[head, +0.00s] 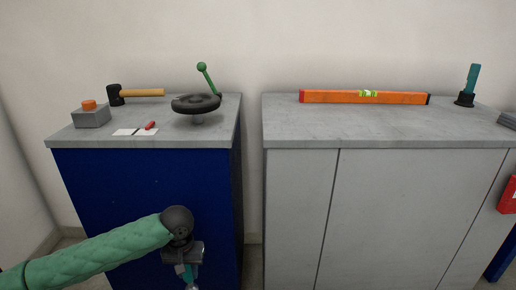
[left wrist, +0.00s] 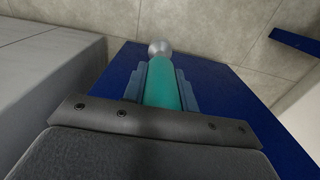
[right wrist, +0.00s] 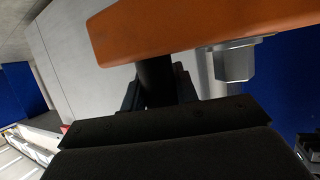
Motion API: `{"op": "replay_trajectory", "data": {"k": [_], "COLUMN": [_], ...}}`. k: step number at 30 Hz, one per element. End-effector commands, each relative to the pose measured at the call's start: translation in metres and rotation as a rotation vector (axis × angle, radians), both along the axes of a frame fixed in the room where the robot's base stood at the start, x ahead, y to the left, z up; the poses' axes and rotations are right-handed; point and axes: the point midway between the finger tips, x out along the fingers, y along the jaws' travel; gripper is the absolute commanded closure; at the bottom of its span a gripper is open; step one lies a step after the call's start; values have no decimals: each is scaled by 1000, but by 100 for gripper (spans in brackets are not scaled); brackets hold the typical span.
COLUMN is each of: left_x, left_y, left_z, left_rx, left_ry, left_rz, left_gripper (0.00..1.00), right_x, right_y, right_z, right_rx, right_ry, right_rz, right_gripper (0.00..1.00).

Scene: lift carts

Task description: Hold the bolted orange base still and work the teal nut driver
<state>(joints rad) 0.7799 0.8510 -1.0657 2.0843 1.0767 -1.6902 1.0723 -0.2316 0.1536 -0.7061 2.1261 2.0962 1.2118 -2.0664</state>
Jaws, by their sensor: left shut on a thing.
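My left gripper (head: 187,270) is low in front of the blue cabinet in the head view. It is shut on the teal nut driver (left wrist: 160,92), whose silver round end (left wrist: 160,48) points away from the jaws. In the right wrist view, the orange base (right wrist: 190,28) is a thick bar across the top, with a silver hex-shaped piece (right wrist: 235,63) below it. A black post (right wrist: 156,82) under the bar stands between the fingers of my right gripper (right wrist: 158,90), which look closed on it. The head view does not show the orange base or my right gripper.
The blue cabinet (head: 150,205) carries a mallet (head: 140,93), a black handwheel (head: 196,103), a grey block with an orange button (head: 91,117) and a red marker. The grey cabinet (head: 390,205) carries an orange level (head: 365,97) and a teal-handled tool (head: 472,82). A narrow gap separates them.

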Motion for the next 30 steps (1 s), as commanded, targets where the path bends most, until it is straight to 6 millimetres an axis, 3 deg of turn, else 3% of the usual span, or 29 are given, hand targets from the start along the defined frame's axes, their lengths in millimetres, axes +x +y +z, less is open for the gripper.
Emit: {"op": "replay_trajectory", "data": {"k": [1,3,4,16,30], "left_x": [0,0,0,0,0], "left_y": [0,0,0,0,0], "left_z": [0,0,0,0,0], "left_rx": [0,0,0,0,0], "left_ry": [0,0,0,0,0], "left_rz": [0,0,0,0,0], "left_gripper": [100,100,100,100,100], "right_x": [0,0,0,-7,-79], "right_y": [0,0,0,3,27], "right_z": [0,0,0,2,34], "right_rx": [0,0,0,1,1], "right_ry": [-1,-1,0,1,2], "right_rz": [0,0,0,1,1], "right_gripper": [61,47,45,45,45]}}
